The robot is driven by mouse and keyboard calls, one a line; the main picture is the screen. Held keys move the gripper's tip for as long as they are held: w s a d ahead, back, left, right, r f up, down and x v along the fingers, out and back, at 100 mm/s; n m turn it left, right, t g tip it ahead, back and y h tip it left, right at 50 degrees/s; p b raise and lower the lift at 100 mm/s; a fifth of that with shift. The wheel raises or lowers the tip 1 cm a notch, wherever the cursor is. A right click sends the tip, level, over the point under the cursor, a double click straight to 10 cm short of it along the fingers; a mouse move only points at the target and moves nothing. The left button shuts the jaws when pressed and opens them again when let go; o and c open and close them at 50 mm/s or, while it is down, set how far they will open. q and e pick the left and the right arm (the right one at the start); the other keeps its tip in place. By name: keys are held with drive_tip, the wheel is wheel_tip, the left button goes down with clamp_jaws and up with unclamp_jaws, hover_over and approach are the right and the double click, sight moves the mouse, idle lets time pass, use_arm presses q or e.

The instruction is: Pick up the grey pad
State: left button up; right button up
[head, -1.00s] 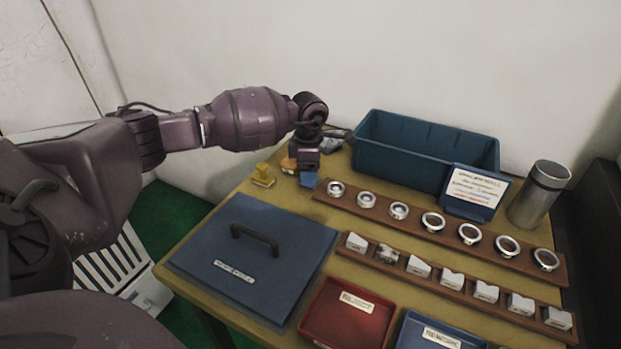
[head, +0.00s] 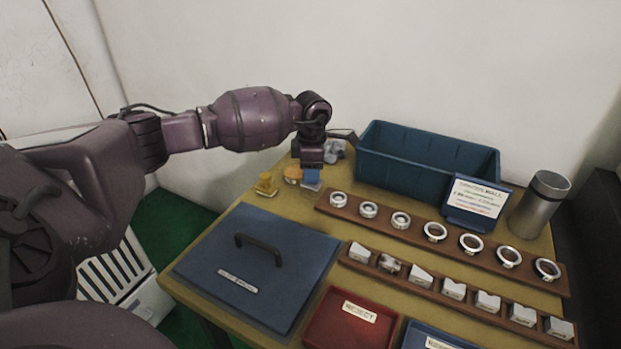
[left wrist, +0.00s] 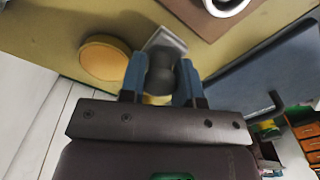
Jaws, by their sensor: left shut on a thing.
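The grey pad (left wrist: 167,40) has a light grey square base and a dark rounded grip. In the left wrist view the two blue fingertips of my left gripper (left wrist: 160,78) are shut on the dark grip from both sides. In the head view my left gripper (head: 311,175) is near the table's far left corner, and the edge of the grey pad (head: 313,186) shows just below its blue fingertips. I cannot tell for sure whether the base is clear of the table. My right gripper is not in view.
An orange round pad (head: 292,174) and a yellow stamp-like piece (head: 266,185) stand close on the left. A grey object (head: 334,150) and the blue bin (head: 424,160) are behind and right. Wooden ring rack (head: 418,229) and blue lidded panel (head: 270,285) are nearer.

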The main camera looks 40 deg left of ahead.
use_arm(q)
wheel_tip(320, 180, up, 18)
drive_tip(key=p, duration=0.2)
drive_tip(key=shift+f+p, duration=0.25)
drive_tip(key=shift+p, duration=0.1)
